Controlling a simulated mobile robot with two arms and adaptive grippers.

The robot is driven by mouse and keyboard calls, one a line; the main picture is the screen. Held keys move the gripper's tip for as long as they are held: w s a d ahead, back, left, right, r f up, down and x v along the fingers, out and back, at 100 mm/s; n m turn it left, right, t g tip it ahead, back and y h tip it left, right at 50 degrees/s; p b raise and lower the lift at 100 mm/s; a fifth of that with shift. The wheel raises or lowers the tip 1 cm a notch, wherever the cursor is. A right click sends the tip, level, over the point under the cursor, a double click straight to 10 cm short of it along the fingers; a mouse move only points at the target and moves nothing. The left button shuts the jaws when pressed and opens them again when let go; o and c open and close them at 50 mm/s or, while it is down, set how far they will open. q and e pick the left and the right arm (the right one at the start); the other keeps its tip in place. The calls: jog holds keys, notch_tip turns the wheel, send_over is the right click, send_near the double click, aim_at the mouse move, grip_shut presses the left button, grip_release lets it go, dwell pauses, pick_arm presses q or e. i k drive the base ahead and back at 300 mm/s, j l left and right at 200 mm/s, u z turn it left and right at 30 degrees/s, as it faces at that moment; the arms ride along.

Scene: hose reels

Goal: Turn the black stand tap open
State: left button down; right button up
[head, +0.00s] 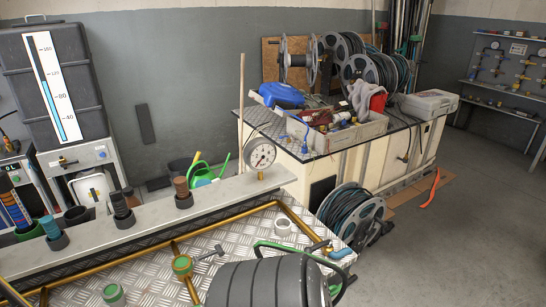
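No tap in view can be singled out for certain as the black stand tap. A small brass tap with a dark handle (67,162) sits on the pale panel below a black case at the left. A tap with a grey T-shaped handle (209,254) stands by a green-capped brass fitting (182,267) on the metal plate bench. A blue-handled tap (338,253) is at the end of the brass pipe on the right. I cannot tell whether any is open. Neither of my grippers is in view.
A black case (90,85) with a blue scale stands at the left. A dial gauge (260,154) rises from the grey ledge (225,190). A grey ribbed drum (265,285) fills the front. Hose reels (352,213) and a cluttered table stand behind; floor at right is mostly clear.

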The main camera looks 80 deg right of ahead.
aim_at(329, 242)
jog(key=z, duration=3.1)
